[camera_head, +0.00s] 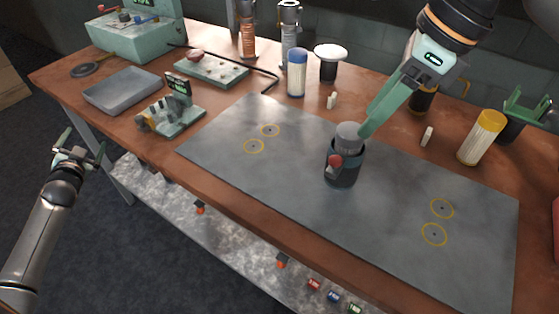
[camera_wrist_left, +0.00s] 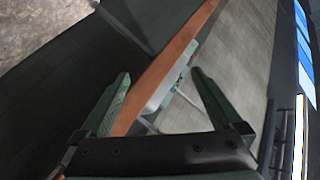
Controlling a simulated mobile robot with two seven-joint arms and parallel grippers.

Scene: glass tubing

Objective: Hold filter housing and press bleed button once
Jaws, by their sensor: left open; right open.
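The filter housing (camera_head: 343,174) is a dark upright cylinder with a grey cap, standing on the grey mat (camera_head: 235,150). A red round button (camera_head: 334,161) sits on its front left side. My right gripper (camera_head: 366,130) comes down from the upper right, with its green fingers beside the housing's cap. It is open; whether a finger touches the cap I cannot tell. My left gripper (camera_head: 77,148) is open and empty, off the table's left edge and far from the housing. Its two green fingers also show in the left wrist view (camera_wrist_left: 160,73) with nothing between them.
A grey tray (camera_head: 122,91) and a small green device (camera_head: 172,115) stand on the left of the table. White-and-blue (camera_head: 297,73) and white-and-yellow (camera_head: 481,138) cartridges stand behind and right. The mat is clear around the housing.

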